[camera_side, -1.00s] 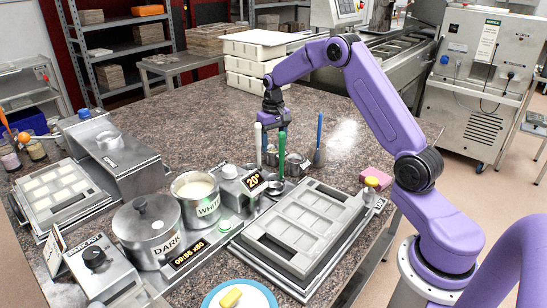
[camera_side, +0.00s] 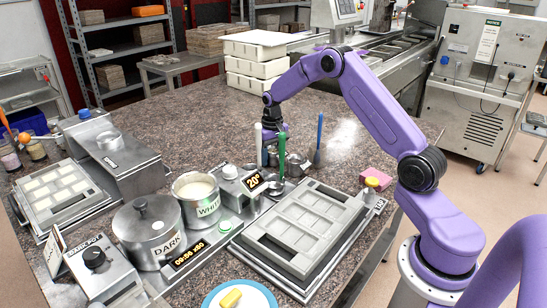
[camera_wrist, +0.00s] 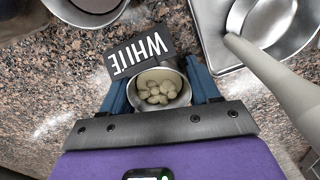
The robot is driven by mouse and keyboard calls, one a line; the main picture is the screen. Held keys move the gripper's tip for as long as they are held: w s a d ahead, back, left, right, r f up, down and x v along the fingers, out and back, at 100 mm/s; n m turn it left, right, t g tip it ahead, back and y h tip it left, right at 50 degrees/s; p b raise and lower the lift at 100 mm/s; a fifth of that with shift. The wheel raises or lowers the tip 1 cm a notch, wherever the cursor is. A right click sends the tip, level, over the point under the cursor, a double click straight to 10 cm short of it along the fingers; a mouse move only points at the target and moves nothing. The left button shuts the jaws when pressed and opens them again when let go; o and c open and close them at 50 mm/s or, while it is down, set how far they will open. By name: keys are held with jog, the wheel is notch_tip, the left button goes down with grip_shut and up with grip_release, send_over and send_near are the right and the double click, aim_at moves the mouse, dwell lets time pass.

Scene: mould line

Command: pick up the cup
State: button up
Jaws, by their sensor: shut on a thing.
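The cup (camera_wrist: 162,90) is a small round metal cup holding several pale chocolate pieces. In the wrist view it sits between the two blue fingers of my gripper (camera_wrist: 160,84), which is shut on it. A dark label (camera_wrist: 140,53) reading WHITE stands just beyond the cup. In the side view my gripper (camera_side: 272,138) is low over the worktop, behind the green-handled tool, and the cup is mostly hidden there.
A green-handled tool (camera_side: 282,150), a white-handled tool (camera_side: 259,145) and a blue-handled tool (camera_side: 319,138) stand close by. The grey mould (camera_side: 300,222) and the WHITE pot (camera_side: 196,205) are in front.

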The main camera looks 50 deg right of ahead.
notch_tip(320, 180, up, 15)
dwell(0.8)
jog(key=shift+r, duration=0.2)
notch_tip(320, 180, up, 6)
jog(key=a, duration=1)
jog(key=shift+f, duration=0.15)
jog(key=shift+a, duration=0.85)
jog(key=shift+c, duration=0.9)
jog(key=a, duration=2)
notch_tip(320, 180, down, 9)
jog(key=shift+s+d, duration=0.15)
